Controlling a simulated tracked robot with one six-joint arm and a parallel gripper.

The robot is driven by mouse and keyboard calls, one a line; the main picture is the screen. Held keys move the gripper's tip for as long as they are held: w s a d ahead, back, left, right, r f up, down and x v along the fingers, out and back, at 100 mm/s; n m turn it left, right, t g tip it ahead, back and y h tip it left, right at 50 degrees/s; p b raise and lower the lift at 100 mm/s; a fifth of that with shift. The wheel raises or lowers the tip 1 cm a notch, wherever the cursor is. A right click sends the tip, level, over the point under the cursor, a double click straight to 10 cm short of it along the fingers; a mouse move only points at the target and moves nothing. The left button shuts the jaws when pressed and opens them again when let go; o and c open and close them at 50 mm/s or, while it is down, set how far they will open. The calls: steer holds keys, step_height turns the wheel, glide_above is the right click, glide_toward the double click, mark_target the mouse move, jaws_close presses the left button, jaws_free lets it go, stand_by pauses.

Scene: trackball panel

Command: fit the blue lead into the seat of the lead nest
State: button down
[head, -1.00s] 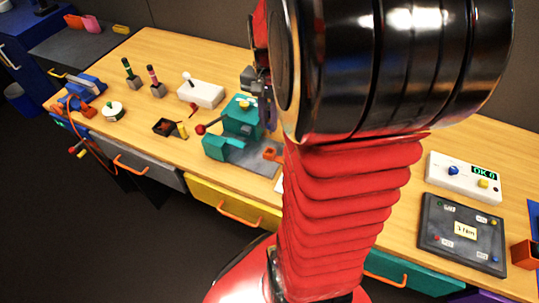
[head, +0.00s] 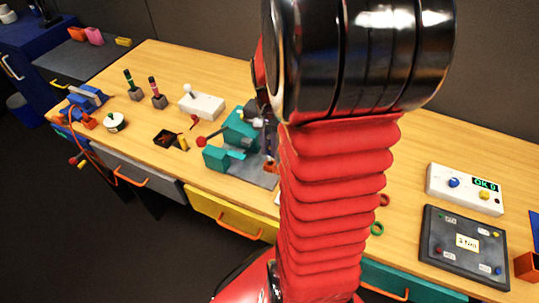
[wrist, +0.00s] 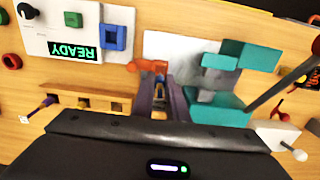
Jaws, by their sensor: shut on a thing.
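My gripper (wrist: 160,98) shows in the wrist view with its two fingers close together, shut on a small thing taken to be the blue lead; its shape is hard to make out. In the head view my gripper (head: 268,145) is partly hidden by my arm, beside the teal fixture (head: 238,130) on its grey plate. An orange piece (wrist: 150,66) lies just beyond the fingertips in the wrist view, by the pale plate. I cannot tell for sure which part is the lead nest or its seat.
The teal fixture (wrist: 240,55) and its long dark handle (wrist: 283,85) stand right of the fingers. A wooden slotted rack (wrist: 95,98) and a white READY panel (wrist: 65,35) are at left. In the head view, a black panel (head: 462,270) is at right.

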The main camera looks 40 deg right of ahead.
mark_target(269, 155)
steer(key=shift+f, duration=1.85)
steer(key=shift+f, duration=0.1)
steer(key=c, duration=1.7)
jaws_free()
steer(key=shift+c, duration=0.2)
step_height(269, 155, up, 12)
steer(key=shift+r, duration=0.1)
